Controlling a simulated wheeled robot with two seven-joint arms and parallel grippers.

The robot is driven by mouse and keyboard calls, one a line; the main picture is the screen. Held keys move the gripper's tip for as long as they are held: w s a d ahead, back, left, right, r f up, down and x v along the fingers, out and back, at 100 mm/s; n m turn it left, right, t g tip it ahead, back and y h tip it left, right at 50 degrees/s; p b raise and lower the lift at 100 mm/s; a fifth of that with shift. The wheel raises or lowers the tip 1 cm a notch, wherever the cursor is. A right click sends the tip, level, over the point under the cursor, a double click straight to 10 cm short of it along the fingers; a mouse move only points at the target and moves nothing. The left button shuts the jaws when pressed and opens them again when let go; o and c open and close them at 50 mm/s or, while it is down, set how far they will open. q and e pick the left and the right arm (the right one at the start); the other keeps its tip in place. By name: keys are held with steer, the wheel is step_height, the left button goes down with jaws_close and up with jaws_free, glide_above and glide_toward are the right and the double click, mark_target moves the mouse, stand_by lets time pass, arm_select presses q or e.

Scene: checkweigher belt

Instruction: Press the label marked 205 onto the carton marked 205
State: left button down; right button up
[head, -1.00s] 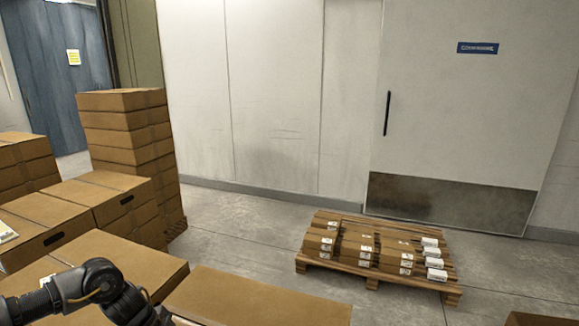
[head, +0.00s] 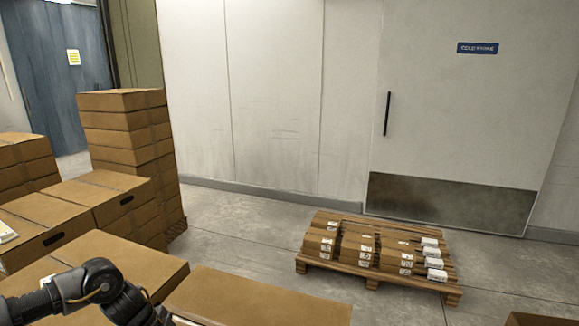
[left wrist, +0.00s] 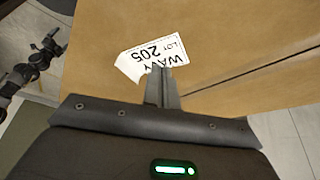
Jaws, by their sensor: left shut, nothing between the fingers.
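The label marked 205 (left wrist: 150,54) is white with black print, also reading "LOT", in the left wrist view. It lies against the brown face of a carton (left wrist: 235,40), and its left end looks lifted or curled. My left gripper (left wrist: 159,70) is shut and empty, its fingertips at the label's edge, overlapping it in the picture. Whether they touch it I cannot tell. No number on the carton itself is readable. In the head view my left arm reaches in at the lower left, beside a near carton (head: 265,300); its fingertips are out of sight. My right gripper is not in view.
Stacked cartons (head: 125,125) stand at the left, with more cartons (head: 70,200) in front of them. A wooden pallet (head: 370,278) with small labelled boxes (head: 360,245) sits on the floor at right. Open floor (head: 240,235) lies between.

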arm_select(q)
steer(key=shift+f+b, duration=0.35)
steer(key=shift+f, duration=0.35)
stand_by(0.6)
steer(key=shift+r, duration=0.1)
stand_by(0.4)
step_height(320, 180, up, 7)
steer(key=p, duration=0.7)
